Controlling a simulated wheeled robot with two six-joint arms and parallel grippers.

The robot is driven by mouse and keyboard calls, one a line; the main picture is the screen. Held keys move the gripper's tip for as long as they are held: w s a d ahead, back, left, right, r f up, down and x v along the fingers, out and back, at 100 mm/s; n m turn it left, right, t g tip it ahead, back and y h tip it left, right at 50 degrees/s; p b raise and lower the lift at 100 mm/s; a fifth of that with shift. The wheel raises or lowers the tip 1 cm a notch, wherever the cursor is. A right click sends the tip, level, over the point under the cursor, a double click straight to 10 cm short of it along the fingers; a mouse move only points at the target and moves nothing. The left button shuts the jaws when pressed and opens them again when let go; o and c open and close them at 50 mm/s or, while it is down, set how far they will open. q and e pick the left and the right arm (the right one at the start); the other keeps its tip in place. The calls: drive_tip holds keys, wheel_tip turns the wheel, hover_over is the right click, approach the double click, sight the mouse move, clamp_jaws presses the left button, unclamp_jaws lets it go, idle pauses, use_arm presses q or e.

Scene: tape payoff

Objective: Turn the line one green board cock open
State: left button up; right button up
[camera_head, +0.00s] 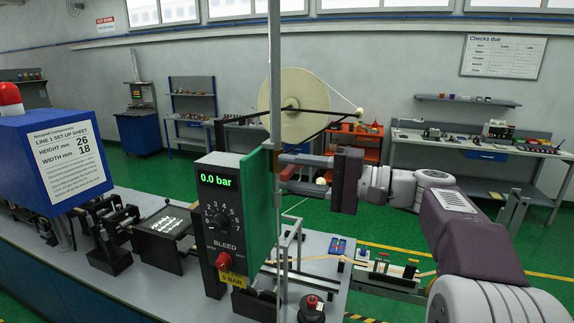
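The green board (263,205) stands upright on the bench, seen nearly edge-on at the right side of a grey panel. A small red part (289,173), perhaps the cock's handle, shows at the board's right side. My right gripper (284,172) reaches in from the right, its two fingers apart, one above and one below this red part. Whether they touch it is unclear. The cock's body and its setting are mostly hidden. My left gripper is out of view.
A thin grey upright pole (275,70) crosses in front of the board. A large cream tape reel (300,88) is behind it. A blue box with a set-up sheet (62,165) stands at the left. A red mushroom button (311,301) is low on the bench.

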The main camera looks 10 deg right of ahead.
drive_tip(key=shift+w+a, duration=0.4)
drive_tip(key=shift+s, duration=0.1)
clamp_jaws()
idle(1.1)
